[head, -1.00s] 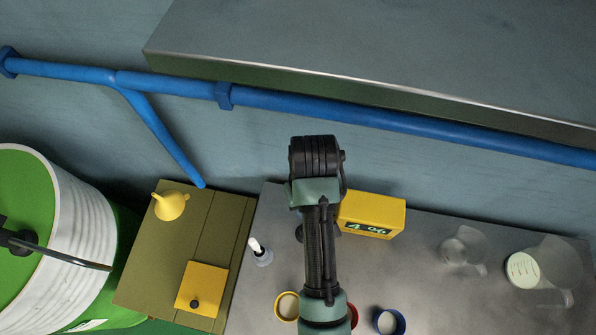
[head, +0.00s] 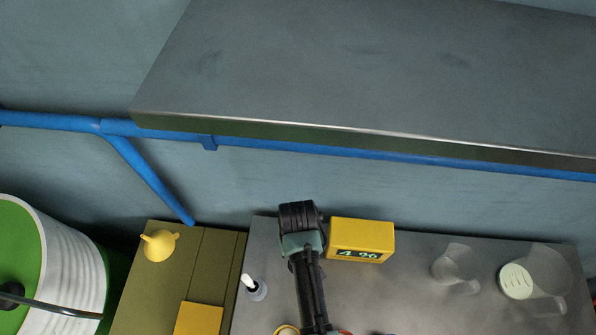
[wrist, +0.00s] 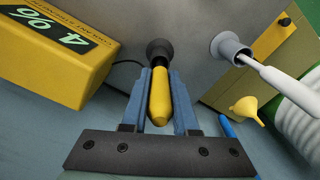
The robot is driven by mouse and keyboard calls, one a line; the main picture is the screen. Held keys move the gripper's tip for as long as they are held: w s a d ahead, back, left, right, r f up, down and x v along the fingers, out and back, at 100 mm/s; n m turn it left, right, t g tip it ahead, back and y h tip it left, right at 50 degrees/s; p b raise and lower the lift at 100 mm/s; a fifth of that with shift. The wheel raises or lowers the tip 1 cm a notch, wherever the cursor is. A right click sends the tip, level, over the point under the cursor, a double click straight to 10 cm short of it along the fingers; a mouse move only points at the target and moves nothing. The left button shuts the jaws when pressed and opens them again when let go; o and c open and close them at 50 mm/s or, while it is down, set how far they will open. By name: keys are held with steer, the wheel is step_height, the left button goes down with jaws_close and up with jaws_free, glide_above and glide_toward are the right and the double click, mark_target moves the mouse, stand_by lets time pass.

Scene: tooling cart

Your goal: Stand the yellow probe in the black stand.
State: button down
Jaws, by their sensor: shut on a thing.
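The yellow probe (wrist: 159,108) shows in the wrist view between the two blue fingers of my gripper (wrist: 160,78), which is shut on it. Its rounded yellow end points toward the camera. Its far end meets the round black stand (wrist: 160,48) in the picture, lined up with it; I cannot tell whether it is inside the stand or just above it. In the head view my arm hides the gripper, the probe and the black stand.
A yellow display box (head: 360,240) stands close beside my arm. A pale holder with a white-handled tool (head: 252,287) is to the left; it also shows in the wrist view (wrist: 230,47). Clear jugs (head: 455,268) stand right. A metal shelf (head: 350,75) overhangs behind.

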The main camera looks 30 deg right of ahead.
steer(key=shift+f, duration=0.2)
steer(key=c, duration=0.7)
jaws_free()
steer(key=shift+r, duration=0.15)
step_height(320, 180, up, 12)
steer(key=shift+r+b, duration=0.1)
steer(key=shift+b, duration=0.2)
steer(key=shift+s, duration=0.1)
